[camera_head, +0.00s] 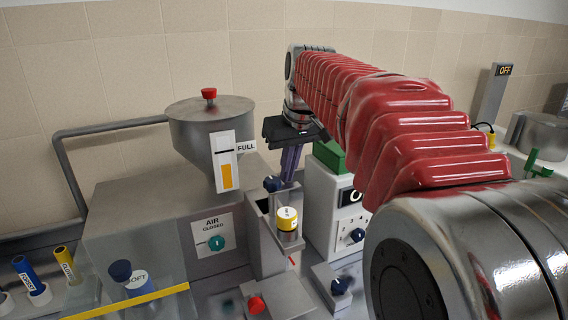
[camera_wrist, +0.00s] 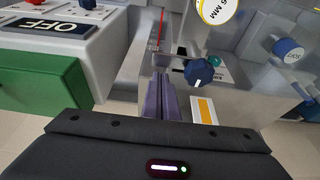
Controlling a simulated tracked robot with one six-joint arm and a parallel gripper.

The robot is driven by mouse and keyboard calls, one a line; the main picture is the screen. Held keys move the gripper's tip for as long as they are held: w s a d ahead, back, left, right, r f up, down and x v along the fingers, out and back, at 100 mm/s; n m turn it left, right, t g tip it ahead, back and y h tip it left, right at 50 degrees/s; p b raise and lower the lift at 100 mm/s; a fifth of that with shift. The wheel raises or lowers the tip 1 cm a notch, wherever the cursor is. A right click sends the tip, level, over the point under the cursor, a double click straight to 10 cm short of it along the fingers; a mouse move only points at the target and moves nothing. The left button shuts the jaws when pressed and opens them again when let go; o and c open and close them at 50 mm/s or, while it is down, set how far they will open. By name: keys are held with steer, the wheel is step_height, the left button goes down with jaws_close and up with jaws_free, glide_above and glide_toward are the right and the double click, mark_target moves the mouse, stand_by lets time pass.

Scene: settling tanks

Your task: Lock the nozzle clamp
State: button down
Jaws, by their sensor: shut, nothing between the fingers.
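A yellow-topped nozzle (camera_head: 287,218), marked 6 MM in the wrist view (camera_wrist: 215,9), stands upright in a grey holder below the hopper. A dark blue knob (camera_head: 271,183) sits just behind it; it also shows in the wrist view (camera_wrist: 200,72). It may be the nozzle clamp, but no label confirms this. My gripper (camera_head: 288,176) points down with its purple fingers shut and empty, near the blue knob. In the wrist view the fingertips (camera_wrist: 158,79) are left of the knob, apparently apart from it.
A steel hopper (camera_head: 212,128) with a FULL gauge and an AIR CLOSED valve (camera_head: 216,243) stand left. A control box (camera_head: 322,205) is close right of my gripper. A clear panel (camera_head: 140,270) is front left. A red knob (camera_head: 256,304) and blue knob (camera_head: 340,285) are in front.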

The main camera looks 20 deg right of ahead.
steer(key=shift+s, duration=0.45)
steer(key=shift+d, duration=0.15)
